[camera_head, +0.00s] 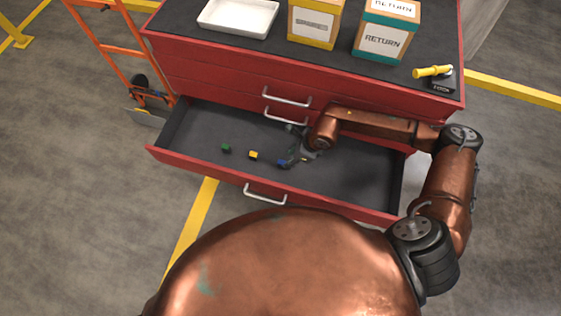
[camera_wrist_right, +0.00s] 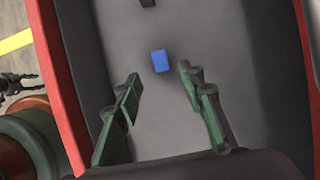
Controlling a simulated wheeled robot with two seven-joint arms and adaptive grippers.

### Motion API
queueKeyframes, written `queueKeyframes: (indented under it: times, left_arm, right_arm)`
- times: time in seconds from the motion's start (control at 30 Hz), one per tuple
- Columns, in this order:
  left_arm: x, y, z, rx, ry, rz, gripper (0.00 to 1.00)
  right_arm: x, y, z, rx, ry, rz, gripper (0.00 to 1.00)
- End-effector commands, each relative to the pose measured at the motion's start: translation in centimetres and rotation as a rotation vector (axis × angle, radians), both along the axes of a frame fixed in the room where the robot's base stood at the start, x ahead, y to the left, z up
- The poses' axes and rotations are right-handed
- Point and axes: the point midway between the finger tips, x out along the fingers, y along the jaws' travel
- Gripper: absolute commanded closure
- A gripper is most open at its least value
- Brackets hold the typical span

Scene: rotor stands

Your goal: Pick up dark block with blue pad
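The dark block with the blue pad (camera_head: 282,162) lies on the floor of the open drawer, the rightmost of three small blocks. In the right wrist view its blue top (camera_wrist_right: 160,61) shows just ahead of the fingertips, roughly centred between them, with no visible contact. My right gripper (camera_head: 291,160) reaches down into the drawer beside the block. Its two green fingers (camera_wrist_right: 159,75) are spread apart with nothing between them. My left gripper does not show clearly in either view.
A green-topped block (camera_head: 226,148) and a yellow-topped block (camera_head: 253,155) lie to the left in the open drawer (camera_head: 330,180). On the red cabinet stand a white tray (camera_head: 238,33), two boxes (camera_head: 315,25) (camera_head: 383,44) and a yellow-handled item (camera_head: 433,72). An orange trolley (camera_head: 115,48) stands left.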

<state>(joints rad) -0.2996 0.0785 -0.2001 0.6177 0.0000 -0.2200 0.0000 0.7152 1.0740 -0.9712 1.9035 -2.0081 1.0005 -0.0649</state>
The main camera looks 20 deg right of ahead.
Motion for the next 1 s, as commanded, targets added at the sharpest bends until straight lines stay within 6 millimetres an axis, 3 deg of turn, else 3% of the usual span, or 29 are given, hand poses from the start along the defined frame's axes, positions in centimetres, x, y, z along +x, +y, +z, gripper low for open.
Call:
queueKeyframes:
  times: [0.17,0.37,0.67,0.9,1.0]
  left_arm:
    - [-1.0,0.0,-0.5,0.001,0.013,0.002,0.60]
    - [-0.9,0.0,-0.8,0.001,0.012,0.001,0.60]
    - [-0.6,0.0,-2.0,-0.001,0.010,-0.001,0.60]
    - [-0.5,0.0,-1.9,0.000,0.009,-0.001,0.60]
    - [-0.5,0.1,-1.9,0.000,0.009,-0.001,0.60]
  right_arm:
    - [0.4,0.6,-1.7,0.003,0.002,0.000,0.64]
    - [0.8,1.0,-3.0,0.003,0.001,-0.002,0.64]
    - [1.8,2.3,-6.9,0.006,0.003,-0.004,0.64]
    - [1.9,2.4,-7.1,0.005,0.000,-0.004,0.64]
    - [1.9,2.4,-7.0,0.005,0.001,-0.004,0.69]
